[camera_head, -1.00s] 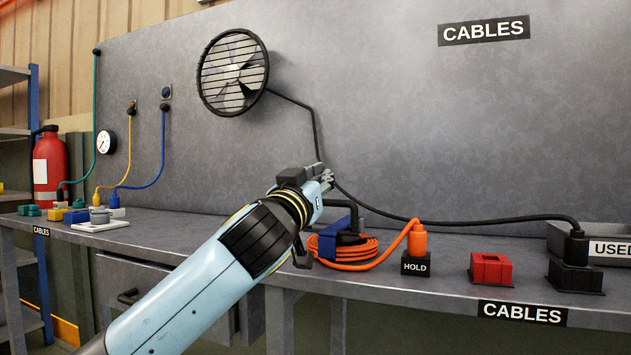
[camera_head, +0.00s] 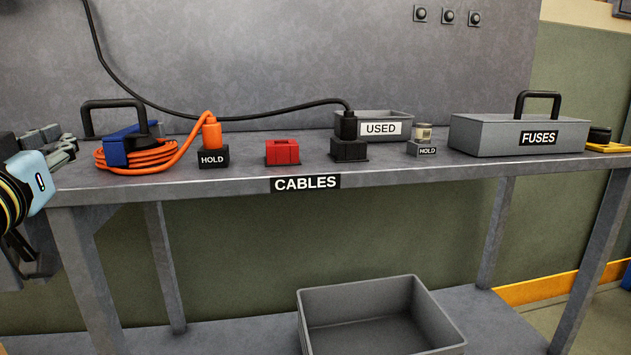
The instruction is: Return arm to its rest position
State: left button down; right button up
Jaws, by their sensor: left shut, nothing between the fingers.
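My left gripper (camera_head: 62,150) is at the left edge of the head view, beside the left end of the bench. It is shut and holds nothing. Part of my light blue wrist shows below it, and the rest of that arm is outside the picture. An orange cable coil (camera_head: 138,157) with a blue and black holder (camera_head: 128,142) lies just right of the gripper, with a small gap in the picture. The orange plug (camera_head: 211,131) stands upright in the black HOLD block (camera_head: 213,158). My right gripper is not in view.
An empty grey bin (camera_head: 425,304) is below.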

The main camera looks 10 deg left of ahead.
pick_arm(q)
jog(key=s+f+g, duration=0.5)
jog(key=f+g, duration=0.1)
jog(key=f, duration=0.7)
jog(key=s+d+f+m+g+h, duration=0.25)
jog(key=s+d+f+g, duration=0.25)
jog(key=s+f, duration=0.4)
jog(key=s+d+f+m+g+h, duration=0.2)
jog(key=s+d+f+g+h, duration=0.2)
jog(key=s+f, duration=0.45)
jog(key=s+a+f+g+p, duration=0.1)
jog(key=s+f+p, duration=0.15)
jog(key=f, duration=0.85)
jog(key=s+a+f+g+p, duration=0.1)
jog(key=s+f, duration=0.3)
jog(key=f, duration=0.7)
jog(key=s+f+p, duration=0.1)
jog(key=s+f, duration=0.4)
jog(key=s, duration=0.3)
jog(key=s+a+f+p, duration=0.1)
jog(key=s+f, duration=0.5)
jog(key=s, duration=0.3)
jog(key=shift+s+f+g, duration=0.2)
jog(key=shift+f+g, duration=0.1)
jog(key=shift+g, duration=0.1)
